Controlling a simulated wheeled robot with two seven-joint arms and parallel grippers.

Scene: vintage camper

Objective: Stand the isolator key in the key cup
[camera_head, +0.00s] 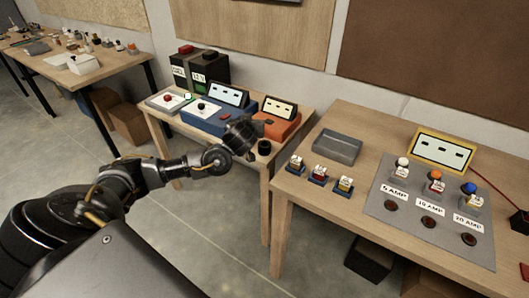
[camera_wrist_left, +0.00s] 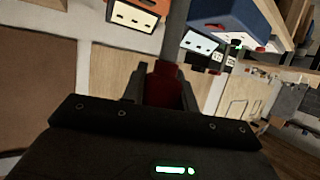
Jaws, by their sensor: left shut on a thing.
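My left gripper (camera_head: 243,138) is over the front of the middle table and is shut on a red thing (camera_wrist_left: 162,85), which looks like the isolator key's handle. In the left wrist view, a dark grey bar rises in line beyond this red part; I cannot tell whether it is the key's shaft. In the head view the held key is hidden by the gripper. A small black cup (camera_head: 264,147), likely the key cup, stands at the table's front right, just right of the gripper and apart from it. My right gripper is out of view.
A blue box (camera_head: 206,118) and an orange box (camera_head: 276,130) with displays stand behind the gripper. A dark battery-like box (camera_head: 200,72) is at the back. The right table holds a grey tray (camera_head: 338,147) and a fuse panel (camera_head: 412,222).

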